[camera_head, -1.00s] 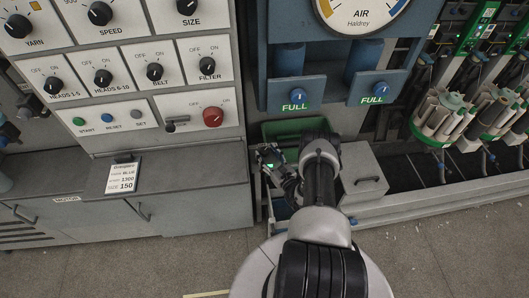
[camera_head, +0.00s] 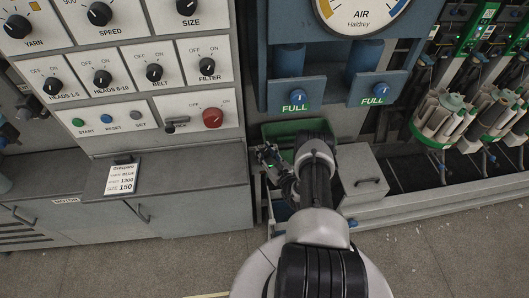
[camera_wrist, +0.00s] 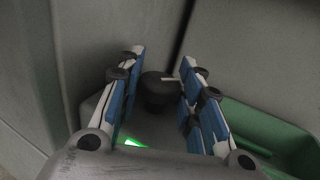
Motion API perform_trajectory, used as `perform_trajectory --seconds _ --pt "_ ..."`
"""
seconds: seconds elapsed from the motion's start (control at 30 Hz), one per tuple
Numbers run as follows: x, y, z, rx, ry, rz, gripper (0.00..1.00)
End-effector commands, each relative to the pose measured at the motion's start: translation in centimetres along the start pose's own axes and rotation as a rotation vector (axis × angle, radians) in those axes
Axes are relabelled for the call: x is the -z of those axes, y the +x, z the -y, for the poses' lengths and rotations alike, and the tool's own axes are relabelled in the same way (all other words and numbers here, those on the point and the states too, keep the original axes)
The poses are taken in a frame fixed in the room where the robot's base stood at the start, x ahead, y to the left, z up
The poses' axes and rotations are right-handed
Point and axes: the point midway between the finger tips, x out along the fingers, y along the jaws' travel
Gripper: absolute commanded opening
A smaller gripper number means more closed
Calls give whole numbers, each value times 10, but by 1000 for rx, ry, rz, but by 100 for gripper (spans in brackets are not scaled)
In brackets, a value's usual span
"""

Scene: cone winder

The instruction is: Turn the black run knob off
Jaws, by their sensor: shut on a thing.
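A round black knob (camera_wrist: 158,88) with a white pointer line shows in the wrist view, on a grey face, between my two fingertips. I take it for the run knob; no label on it is readable. My gripper (camera_wrist: 163,75) has blue-padded fingers on either side of the knob and is shut on it. The white line points roughly sideways, to the right. In the head view my gripper (camera_head: 270,156) is low beside the right end of the grey cabinet, and the knob is hidden there.
A green bin (camera_wrist: 265,140) lies close to the right of my fingers; it also shows in the head view (camera_head: 285,130). A grey box with a handle (camera_head: 362,172) stands right of my arm. The control panel (camera_head: 150,132) with other black knobs and a red knob is at upper left.

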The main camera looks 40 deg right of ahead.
Motion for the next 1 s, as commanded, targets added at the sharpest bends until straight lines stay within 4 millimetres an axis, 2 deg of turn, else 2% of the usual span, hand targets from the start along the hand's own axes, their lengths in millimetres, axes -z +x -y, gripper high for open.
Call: perform_trajectory --seconds 0.2,0.47,0.67,1.0 --pt "0 0 0 0 0 0 9" --pt "2 0 1 -33 -1 1 9" --pt "5 0 2 -137 -2 1 9" --pt "8 0 3 -418 -4 1 9"
